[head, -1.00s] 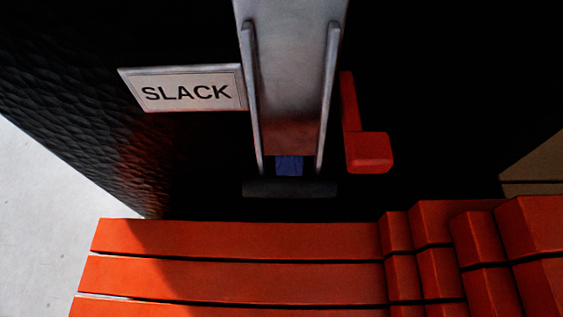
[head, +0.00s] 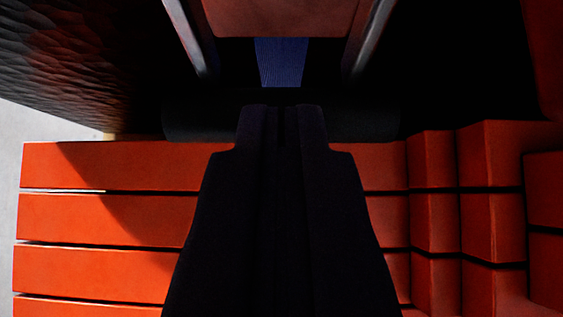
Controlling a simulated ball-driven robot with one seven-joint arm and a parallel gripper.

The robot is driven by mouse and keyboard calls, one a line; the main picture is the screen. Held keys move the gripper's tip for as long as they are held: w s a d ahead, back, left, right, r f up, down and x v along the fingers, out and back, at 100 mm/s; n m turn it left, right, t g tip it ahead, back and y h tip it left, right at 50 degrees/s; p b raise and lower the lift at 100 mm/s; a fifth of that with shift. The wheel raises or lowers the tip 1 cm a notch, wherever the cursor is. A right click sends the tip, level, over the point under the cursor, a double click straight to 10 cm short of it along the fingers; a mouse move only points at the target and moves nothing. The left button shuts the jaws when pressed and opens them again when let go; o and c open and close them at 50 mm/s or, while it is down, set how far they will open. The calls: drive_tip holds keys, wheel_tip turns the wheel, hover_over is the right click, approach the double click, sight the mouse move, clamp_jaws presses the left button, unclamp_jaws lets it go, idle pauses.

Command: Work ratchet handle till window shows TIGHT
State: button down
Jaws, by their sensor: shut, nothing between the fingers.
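The ratchet handle (head: 285,17) shows at the top middle: a metal plate with two side rails, tinted reddish, its upper part cut off by the frame. A blue ribbed strap (head: 281,62) shows between the rails. A dark crossbar (head: 195,117) lies at the handle's lower end. My dark gripper (head: 282,110) points up from the bottom middle, fingers together and empty. Its tips overlap the crossbar in the picture; I cannot tell whether they touch it. The window is out of view now.
Orange-red slatted blocks (head: 105,165) spread across the lower left, with stacked blocks (head: 490,155) at the right. A dark textured wall (head: 75,60) is at upper left. A red part (head: 548,55) shows at the upper right edge. Pale floor (head: 20,125) shows at far left.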

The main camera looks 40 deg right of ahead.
sight(226, 18)
drive_tip(key=shift+w+d+f+t+h+b, duration=0.55)
drive_tip(key=shift+w+d+b, duration=0.15)
drive_tip(key=shift+b, duration=0.25)
drive_tip(key=shift+r, duration=0.1)
